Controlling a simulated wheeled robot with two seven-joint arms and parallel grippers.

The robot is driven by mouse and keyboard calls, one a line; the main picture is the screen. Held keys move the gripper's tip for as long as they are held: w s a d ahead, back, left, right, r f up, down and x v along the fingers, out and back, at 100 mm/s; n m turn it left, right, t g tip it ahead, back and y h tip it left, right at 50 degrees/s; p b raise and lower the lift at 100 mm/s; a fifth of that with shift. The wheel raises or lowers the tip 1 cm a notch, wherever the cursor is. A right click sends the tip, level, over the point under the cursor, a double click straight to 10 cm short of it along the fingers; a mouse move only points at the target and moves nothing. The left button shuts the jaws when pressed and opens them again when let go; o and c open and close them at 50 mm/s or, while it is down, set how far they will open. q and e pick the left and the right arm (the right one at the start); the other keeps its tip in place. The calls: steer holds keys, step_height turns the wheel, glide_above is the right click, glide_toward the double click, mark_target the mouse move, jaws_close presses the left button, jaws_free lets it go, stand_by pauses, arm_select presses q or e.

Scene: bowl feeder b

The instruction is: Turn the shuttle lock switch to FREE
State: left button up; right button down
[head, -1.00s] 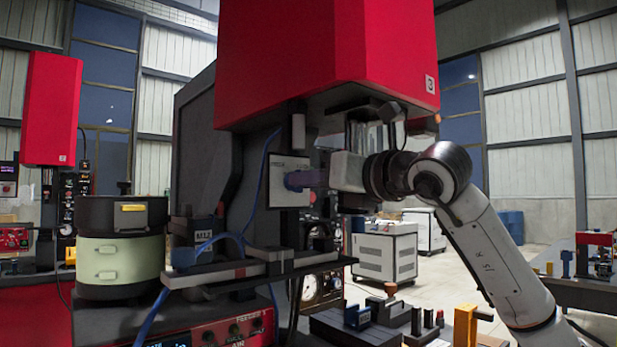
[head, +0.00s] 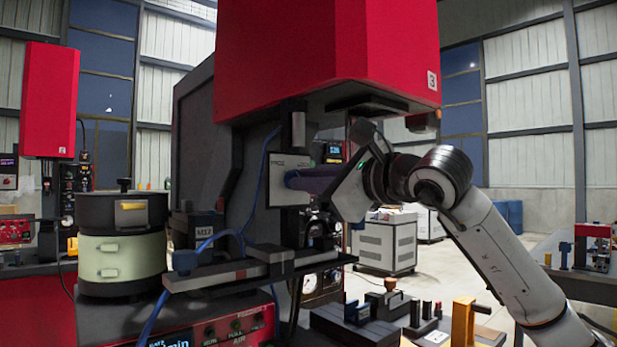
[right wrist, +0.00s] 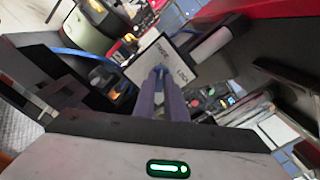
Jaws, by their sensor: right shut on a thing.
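The shuttle lock switch sits on a white plate (head: 283,164) on the side of the machine. The plate (right wrist: 150,62) also shows in the right wrist view, with FREE and LOCK lettered on it. My right gripper (head: 291,181) reaches it from the right, its purple fingers close together at the plate. In the right wrist view the fingertips (right wrist: 160,73) are shut on the switch knob between the two words. The fingers hide most of the knob, so which word it points to cannot be told. The gripper body is tilted. My left gripper is not in view.
A red machine head (head: 325,60) hangs just above my right gripper. A bowl feeder (head: 123,240) stands at the left, and a dark rail (head: 230,274) runs below the plate. A fixture block with several small parts lies below right. A blue hose (head: 262,185) hangs beside the plate.

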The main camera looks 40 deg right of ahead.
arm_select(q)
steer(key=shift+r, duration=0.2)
arm_select(e)
steer(key=shift+n, duration=0.6)
steer(key=c, duration=1.8)
jaws_free()
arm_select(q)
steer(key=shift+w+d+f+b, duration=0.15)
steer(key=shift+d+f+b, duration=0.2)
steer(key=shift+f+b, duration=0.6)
arm_select(e)
steer(key=s, duration=1)
steer(key=shift+s+d, duration=0.2)
steer(key=shift+d, duration=0.2)
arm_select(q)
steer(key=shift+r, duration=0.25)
